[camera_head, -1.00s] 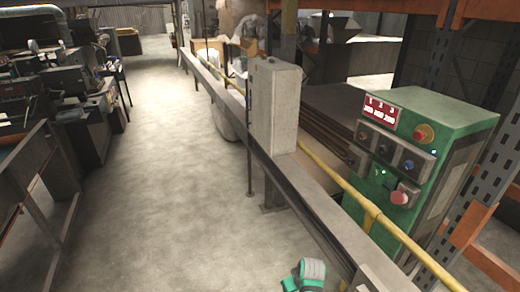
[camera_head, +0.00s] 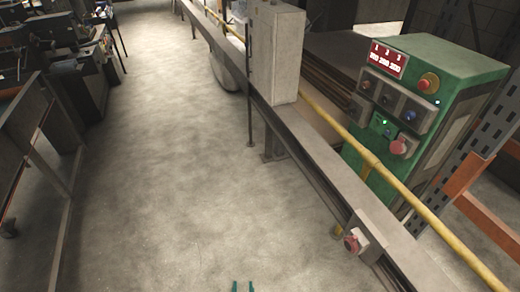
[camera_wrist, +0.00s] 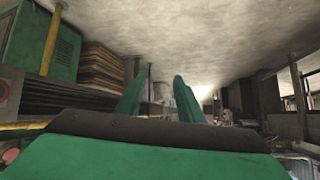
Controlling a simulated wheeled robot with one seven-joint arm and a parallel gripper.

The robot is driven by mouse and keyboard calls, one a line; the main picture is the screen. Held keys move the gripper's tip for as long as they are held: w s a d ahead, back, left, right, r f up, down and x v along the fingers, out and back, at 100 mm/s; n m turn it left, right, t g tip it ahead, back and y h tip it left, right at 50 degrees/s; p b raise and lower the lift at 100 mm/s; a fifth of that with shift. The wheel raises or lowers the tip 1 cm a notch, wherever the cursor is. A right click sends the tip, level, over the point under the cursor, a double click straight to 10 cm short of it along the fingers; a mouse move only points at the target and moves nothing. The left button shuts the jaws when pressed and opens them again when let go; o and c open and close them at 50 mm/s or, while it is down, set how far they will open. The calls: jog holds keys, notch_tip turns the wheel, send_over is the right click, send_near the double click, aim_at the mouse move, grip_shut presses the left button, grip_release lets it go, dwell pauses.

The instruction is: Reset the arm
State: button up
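My gripper (camera_head: 243,287) shows at the bottom edge of the head view as two green fingertips with a gap between them. In the wrist view its two green fingers (camera_wrist: 160,100) stand apart with nothing between them. The gripper is open and empty, over bare floor left of the rail. The rest of my arm is below the head view's edge.
A green control cabinet (camera_head: 425,110) with knobs and a red display stands at right behind a grey rail (camera_head: 310,160) and a yellow pipe (camera_head: 340,130). A small box with a red button (camera_head: 352,243) sits on the rail. Workbenches (camera_head: 45,130) line the left. The concrete floor (camera_head: 190,170) between is clear.

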jog(key=s+d+r+t, duration=0.2)
jog(key=s+d+r, duration=0.1)
jog(key=s+r, duration=0.8)
jog(key=s+d+r+t+h, duration=0.1)
jog(key=s+d+r+t, duration=0.1)
jog(key=s+r, duration=0.9)
jog(key=shift+d+r+t, duration=0.4)
jog(key=shift+d+r, duration=0.15)
jog(key=shift+r, duration=0.1)
